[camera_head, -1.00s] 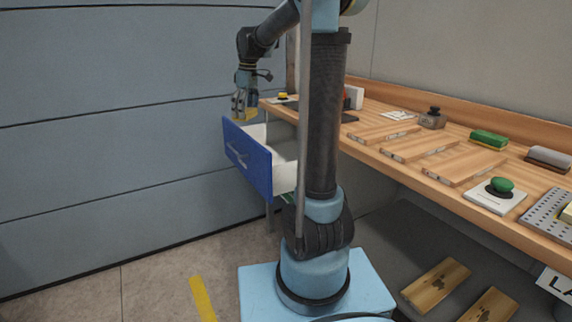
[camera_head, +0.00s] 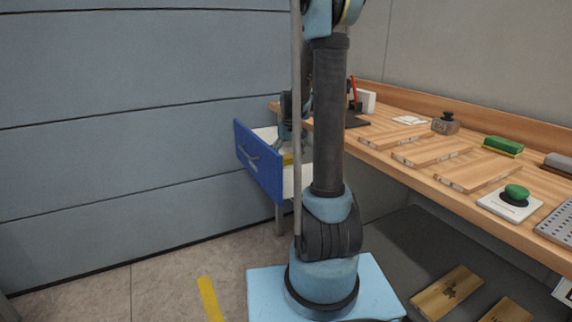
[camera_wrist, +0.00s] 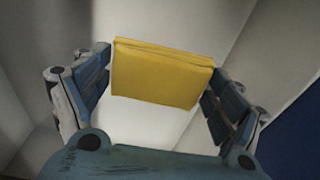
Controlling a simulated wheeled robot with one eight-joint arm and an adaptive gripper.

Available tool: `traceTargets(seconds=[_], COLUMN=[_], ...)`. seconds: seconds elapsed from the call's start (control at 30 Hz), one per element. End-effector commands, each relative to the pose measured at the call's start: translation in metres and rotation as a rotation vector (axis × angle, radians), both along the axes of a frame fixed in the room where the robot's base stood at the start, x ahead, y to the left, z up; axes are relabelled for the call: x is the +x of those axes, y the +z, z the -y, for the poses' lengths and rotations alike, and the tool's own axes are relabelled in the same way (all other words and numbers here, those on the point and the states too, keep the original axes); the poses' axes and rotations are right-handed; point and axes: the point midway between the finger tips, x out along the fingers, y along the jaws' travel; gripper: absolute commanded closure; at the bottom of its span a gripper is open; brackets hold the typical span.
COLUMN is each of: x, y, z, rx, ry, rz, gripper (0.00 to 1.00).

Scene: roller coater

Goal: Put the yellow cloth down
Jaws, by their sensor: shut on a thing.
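The yellow cloth (camera_wrist: 160,75) is a folded flat block between the two fingers of my gripper (camera_wrist: 158,95) in the wrist view. My gripper is shut on it. In the head view my gripper (camera_head: 286,148) is inside the open blue drawer (camera_head: 258,162), with a sliver of the yellow cloth (camera_head: 288,159) showing below it. The white inner walls and floor of the drawer surround the cloth in the wrist view. I cannot tell whether the cloth touches the drawer floor. My arm column hides the drawer's right part.
The wooden workbench (camera_head: 380,150) runs along the right. It bears wooden boards (camera_head: 432,151), a dark weight (camera_head: 445,122), a green sponge (camera_head: 503,146) and a green button (camera_head: 516,192). Stamped wooden blocks (camera_head: 448,292) lie below.

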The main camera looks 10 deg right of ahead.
Motion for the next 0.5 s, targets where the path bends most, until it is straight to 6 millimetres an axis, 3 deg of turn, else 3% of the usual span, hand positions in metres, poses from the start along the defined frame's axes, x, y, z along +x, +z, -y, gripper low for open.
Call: traceTargets(seconds=[0.33,0.5], x=[0.0,0.023], y=[-0.05,-0.051], z=[0.0,0.002], rx=[0.0,0.0], ry=[0.001,0.0], rz=[0.0,0.0], gripper=[0.39,0.39])
